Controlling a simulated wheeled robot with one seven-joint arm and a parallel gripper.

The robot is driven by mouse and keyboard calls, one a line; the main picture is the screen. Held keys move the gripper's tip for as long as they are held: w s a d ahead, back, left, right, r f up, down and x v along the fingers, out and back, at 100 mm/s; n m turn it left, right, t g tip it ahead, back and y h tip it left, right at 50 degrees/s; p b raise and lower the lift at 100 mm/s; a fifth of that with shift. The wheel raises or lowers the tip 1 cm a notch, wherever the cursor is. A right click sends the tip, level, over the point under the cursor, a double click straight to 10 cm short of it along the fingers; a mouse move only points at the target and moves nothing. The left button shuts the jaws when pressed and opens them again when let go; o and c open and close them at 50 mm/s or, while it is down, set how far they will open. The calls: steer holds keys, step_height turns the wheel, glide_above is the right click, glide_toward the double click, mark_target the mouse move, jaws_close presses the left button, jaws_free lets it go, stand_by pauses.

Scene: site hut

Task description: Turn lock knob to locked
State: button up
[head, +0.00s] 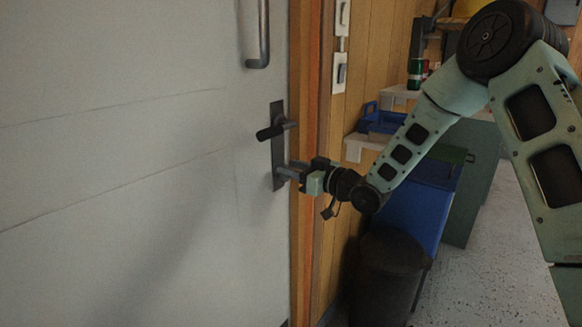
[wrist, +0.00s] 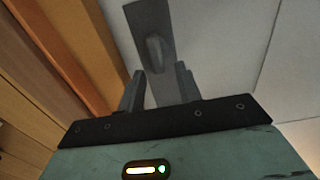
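The door (head: 130,150) is pale grey and carries a dark lock plate (head: 278,112) near its right edge. A dark lever handle (head: 275,130) sticks out from the plate; it also shows in the wrist view (wrist: 156,52). My gripper (head: 283,172) is at the lower part of the plate, below the lever. In the wrist view its two fingers (wrist: 160,78) stand apart, one on each side of the plate's lower end. I cannot make out the lock knob; the lower plate is partly covered by my gripper in the head view.
A long pull handle (head: 263,35) is above the lever. The wooden frame (head: 303,130) borders the door, with switches (head: 340,72) beside it. Floor (head: 490,280) is clear at lower right.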

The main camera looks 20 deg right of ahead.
steer(key=shift+w+a, duration=0.35)
steer(key=shift+w, duration=0.1)
jaws_close()
steer(key=shift+f, duration=0.1)
